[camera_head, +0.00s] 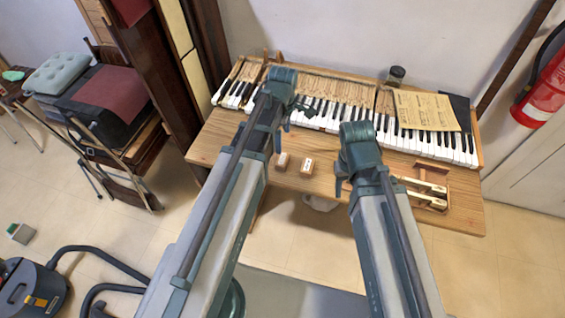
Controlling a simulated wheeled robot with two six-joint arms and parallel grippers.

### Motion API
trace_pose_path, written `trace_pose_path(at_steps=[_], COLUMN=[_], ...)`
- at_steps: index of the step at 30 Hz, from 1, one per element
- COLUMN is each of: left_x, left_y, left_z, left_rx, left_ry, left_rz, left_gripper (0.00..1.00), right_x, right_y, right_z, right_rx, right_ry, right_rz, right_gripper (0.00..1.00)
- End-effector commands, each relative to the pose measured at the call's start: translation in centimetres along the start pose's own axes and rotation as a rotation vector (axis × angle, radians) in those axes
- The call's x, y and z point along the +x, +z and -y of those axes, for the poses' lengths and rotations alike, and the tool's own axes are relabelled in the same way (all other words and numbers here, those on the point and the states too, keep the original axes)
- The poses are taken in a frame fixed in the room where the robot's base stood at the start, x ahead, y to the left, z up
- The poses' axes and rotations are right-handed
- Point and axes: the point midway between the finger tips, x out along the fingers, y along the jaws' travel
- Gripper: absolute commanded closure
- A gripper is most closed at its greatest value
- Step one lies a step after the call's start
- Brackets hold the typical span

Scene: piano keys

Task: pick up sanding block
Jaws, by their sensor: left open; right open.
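Two small brown blocks with pale tops lie on the wooden table, a left one (282,161) and a right one (307,167). Either could be the sanding block; I cannot tell which at this size.
A piano keyboard (440,146) spans the table (225,140), with a paper sheet (426,110) and a dark jar (395,75) on it. A wooden frame with keys (430,190) lies at the right. Stacked chairs stand left; a vacuum cleaner (35,288) is on the floor.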

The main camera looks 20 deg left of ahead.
Motion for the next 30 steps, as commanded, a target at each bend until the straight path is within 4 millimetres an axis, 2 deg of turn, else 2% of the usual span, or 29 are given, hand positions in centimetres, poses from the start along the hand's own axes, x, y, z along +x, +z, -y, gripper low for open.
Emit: trace_pose_path(at_steps=[1, 15, 25, 30], left_x=[1.1, 7.3, 7.8, 9.2], left_y=[0.0, 0.0, 0.0, -0.1], left_z=[0.0, 0.0, -0.1, -0.2], left_rx=[0.0, 0.001, 0.001, 0.001], left_ry=[0.0, 0.0, 0.0, 0.0], left_rz=[0.0, 0.0, 0.0, 0.0], left_gripper=[0.0, 0.0, 0.0, 0.0], right_x=[1.1, 7.3, 7.8, 9.2], right_y=[-0.1, -0.4, -0.5, -0.5], right_z=[0.1, 0.7, 0.7, 0.9], right_rx=[0.0, 0.0, 0.0, 0.0], right_ry=[0.0, 0.0, 0.0, 0.0], right_rz=[0.0, 0.0, 0.0, 0.0], right_gripper=[0.5, 0.5, 0.5, 0.5])
